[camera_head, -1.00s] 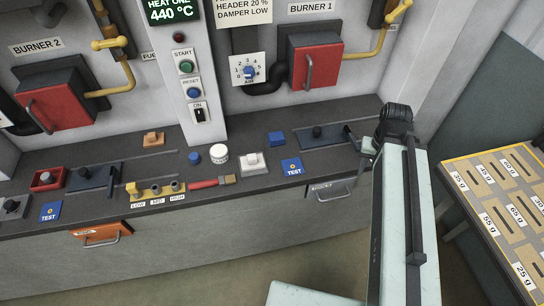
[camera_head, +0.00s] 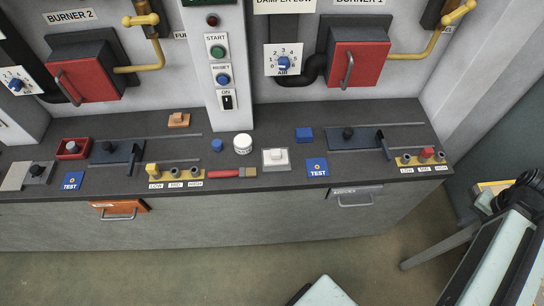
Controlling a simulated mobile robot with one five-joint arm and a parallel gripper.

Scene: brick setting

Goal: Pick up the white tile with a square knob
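The white tile with a square knob (camera_head: 276,158) lies flat on the dark counter, right of the middle of the head view. Its raised white knob is on top and nothing covers it. My arm shows only at the lower right edge, well away from the tile. My gripper's fingers cannot be made out in the head view.
A brush with a red handle (camera_head: 232,173) lies at the front left of the tile. A blue knob (camera_head: 217,145) and an orange tile (camera_head: 179,120) are further left. A grey drawer handle (camera_head: 356,199) juts out below the counter.

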